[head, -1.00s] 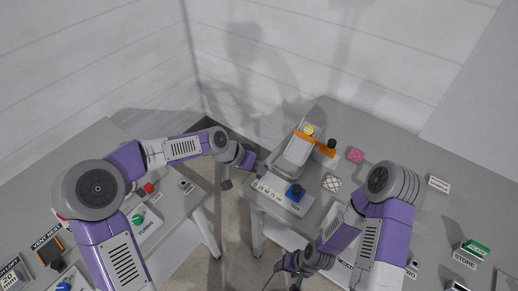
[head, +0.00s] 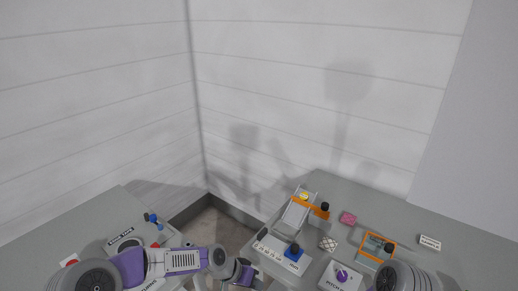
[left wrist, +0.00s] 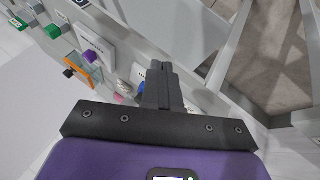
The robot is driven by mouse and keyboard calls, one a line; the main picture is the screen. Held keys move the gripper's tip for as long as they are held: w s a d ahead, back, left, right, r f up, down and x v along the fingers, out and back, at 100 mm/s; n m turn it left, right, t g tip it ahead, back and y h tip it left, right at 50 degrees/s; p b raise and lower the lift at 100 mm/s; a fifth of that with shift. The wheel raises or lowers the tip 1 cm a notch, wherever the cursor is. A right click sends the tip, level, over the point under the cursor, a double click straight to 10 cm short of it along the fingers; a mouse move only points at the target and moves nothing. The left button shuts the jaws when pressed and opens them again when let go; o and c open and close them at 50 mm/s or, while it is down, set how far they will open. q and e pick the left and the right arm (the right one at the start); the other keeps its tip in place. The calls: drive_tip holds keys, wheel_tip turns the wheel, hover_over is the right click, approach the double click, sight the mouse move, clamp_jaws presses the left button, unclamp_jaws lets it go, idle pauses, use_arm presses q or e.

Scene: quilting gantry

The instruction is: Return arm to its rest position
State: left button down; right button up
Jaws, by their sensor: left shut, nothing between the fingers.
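My left arm comes in low from the left in the head view, bent at the elbow. Its gripper (head: 243,280) is at the bottom edge, over the gap between the two tables, and its tips are hard to make out there. In the left wrist view the dark fingers (left wrist: 162,75) are together with nothing between them, and table items lie beyond. My right arm (head: 400,278) shows only as a rounded joint at the bottom right; its gripper is out of view.
The right table (head: 380,205) holds a white ramp (head: 294,216) with an orange bar, a blue knob (head: 293,252), a purple knob (head: 342,276), an orange frame (head: 360,253) and a pink pad (head: 348,218). Walls close the back.

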use_arm(q)
drive_tip(key=s+a+f+n+y, duration=0.1)
drive_tip(key=s+a+f+n, duration=0.1)
drive_tip(key=s+f, duration=0.5)
drive_tip(key=s+a+f+n+y, duration=0.1)
drive_tip(key=s+a+f+n, duration=0.1)
drive_tip(key=s+f, duration=0.5)
drive_tip(key=s+a+f+n+g, duration=0.1)
drive_tip(key=s+a+f+n, duration=0.2)
drive_tip(key=s+f, duration=0.3)
drive_tip(key=shift+s+a+f+y, duration=0.4)
drive_tip(key=shift+a+f, duration=0.3)
drive_tip(key=shift+a, duration=0.05)
use_arm(e)
drive_tip(key=shift+w+f, duration=0.1)
drive_tip(key=shift+w, duration=0.25)
